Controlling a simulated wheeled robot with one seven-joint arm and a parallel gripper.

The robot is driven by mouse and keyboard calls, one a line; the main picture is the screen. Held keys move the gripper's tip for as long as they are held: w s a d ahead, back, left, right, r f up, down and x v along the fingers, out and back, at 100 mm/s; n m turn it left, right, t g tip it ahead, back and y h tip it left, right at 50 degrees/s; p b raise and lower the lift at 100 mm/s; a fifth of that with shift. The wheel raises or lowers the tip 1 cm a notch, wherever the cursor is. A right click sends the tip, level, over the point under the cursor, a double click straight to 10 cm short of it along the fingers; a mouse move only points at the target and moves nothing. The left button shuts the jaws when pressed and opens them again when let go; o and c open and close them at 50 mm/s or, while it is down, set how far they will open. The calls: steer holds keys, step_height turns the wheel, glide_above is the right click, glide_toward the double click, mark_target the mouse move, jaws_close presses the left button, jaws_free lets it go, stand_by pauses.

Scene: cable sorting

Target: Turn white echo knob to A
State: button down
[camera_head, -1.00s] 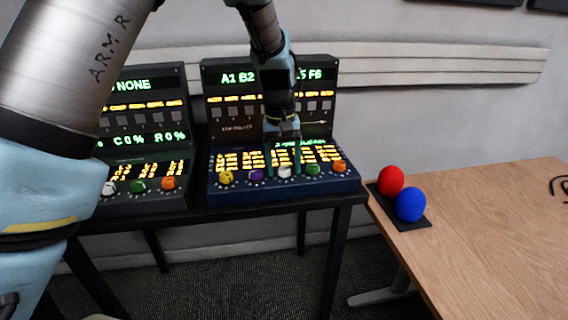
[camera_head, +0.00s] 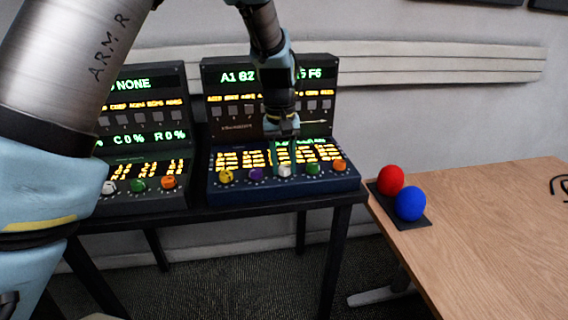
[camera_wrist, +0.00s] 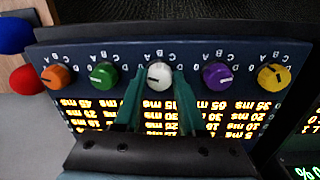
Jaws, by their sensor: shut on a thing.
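The white echo knob (camera_wrist: 159,76) sits in the middle of a row of knobs on the dark blue panel (camera_wrist: 110,52), with a dark pointer line on its face. It also shows in the head view (camera_head: 285,171). Letters A to D ring each knob, upside down in the wrist view. My gripper (camera_wrist: 159,80) has its two green fingers on either side of the white knob, shut on it. In the head view my gripper (camera_head: 284,160) comes down from above onto the knob.
Purple (camera_wrist: 217,75) and green (camera_wrist: 103,75) knobs flank the white one closely; yellow (camera_wrist: 273,76) and orange (camera_wrist: 57,76) knobs are farther out. A second console stands at left (camera_head: 140,190). Red (camera_head: 390,180) and blue (camera_head: 410,203) balls rest on the wooden table.

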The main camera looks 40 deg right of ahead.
mark_target(282, 166)
steer(key=m, duration=0.3)
steer(key=shift+w, duration=0.1)
steer(key=shift+m, duration=2)
steer(key=shift+c, duration=2.4)
jaws_free()
step_height(282, 166, up, 11)
steer(key=b, duration=0.2)
steer(key=shift+w, duration=0.25)
